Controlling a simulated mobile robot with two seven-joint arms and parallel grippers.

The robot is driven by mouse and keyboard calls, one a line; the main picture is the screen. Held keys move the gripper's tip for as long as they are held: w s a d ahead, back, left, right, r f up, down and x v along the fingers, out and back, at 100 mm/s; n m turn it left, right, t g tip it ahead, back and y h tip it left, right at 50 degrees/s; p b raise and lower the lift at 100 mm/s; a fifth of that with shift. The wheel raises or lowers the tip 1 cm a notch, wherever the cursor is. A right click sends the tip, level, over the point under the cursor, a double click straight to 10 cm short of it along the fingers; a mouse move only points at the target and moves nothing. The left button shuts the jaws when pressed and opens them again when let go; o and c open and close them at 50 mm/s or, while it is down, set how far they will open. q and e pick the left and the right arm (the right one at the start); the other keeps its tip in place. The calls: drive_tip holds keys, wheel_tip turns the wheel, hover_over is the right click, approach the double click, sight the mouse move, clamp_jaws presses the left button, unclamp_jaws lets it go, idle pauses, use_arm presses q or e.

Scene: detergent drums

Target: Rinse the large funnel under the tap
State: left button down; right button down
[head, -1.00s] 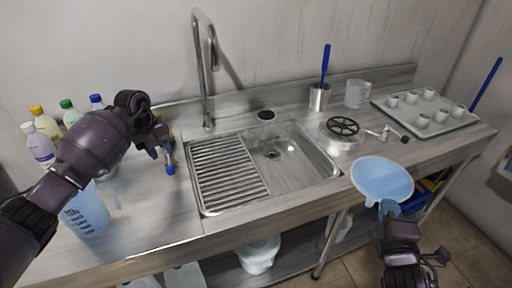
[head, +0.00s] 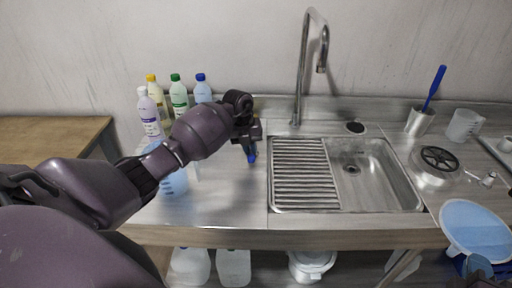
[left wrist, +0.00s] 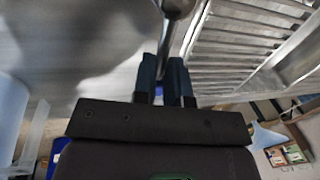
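The large funnel (head: 474,228), a light blue cone with a pale rim, is at the lower right of the head view, in front of the counter edge. My right gripper (head: 479,266) shows partly at its near rim and is shut on it. The tall metal tap (head: 304,70) stands behind the sink (head: 388,185). My left gripper (head: 250,152) is above the counter just left of the ribbed drainer. In the left wrist view its fingers (left wrist: 162,82) are close together, with a shiny metal part behind the narrow gap; whether they hold anything is unclear.
Several capped bottles (head: 178,97) and a blue jug (head: 172,182) stand left of my left gripper. Right of the sink are a black handwheel (head: 439,158), a metal cup with a blue-handled tool (head: 420,121) and a clear jug (head: 463,125). White containers (head: 234,266) sit below the counter.

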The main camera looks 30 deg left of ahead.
use_arm(q)
drive_tip(key=shift+s+a+m+b, duration=0.25)
drive_tip(key=shift+a+m, duration=0.3)
drive_tip(key=shift+m, duration=0.35)
use_arm(e)
drive_tip(key=shift+f, duration=0.4)
use_arm(q)
drive_tip(key=shift+s+a+m+g+b, duration=0.1)
drive_tip(key=shift+a+m+g+b, duration=0.4)
drive_tip(key=shift+m, duration=0.8)
use_arm(e)
drive_tip(key=shift+f, duration=0.85)
use_arm(q)
drive_tip(key=c, duration=1.2)
unclamp_jaws()
drive_tip(key=shift+o, duration=0.2)
wheel_tip(320, 180, up, 12)
drive_tip(key=a, duration=0.2)
drive_tip(key=shift+s+a, duration=0.2)
use_arm(e)
drive_tip(key=shift+r, duration=0.15)
use_arm(q)
drive_tip(key=shift+f, duration=0.1)
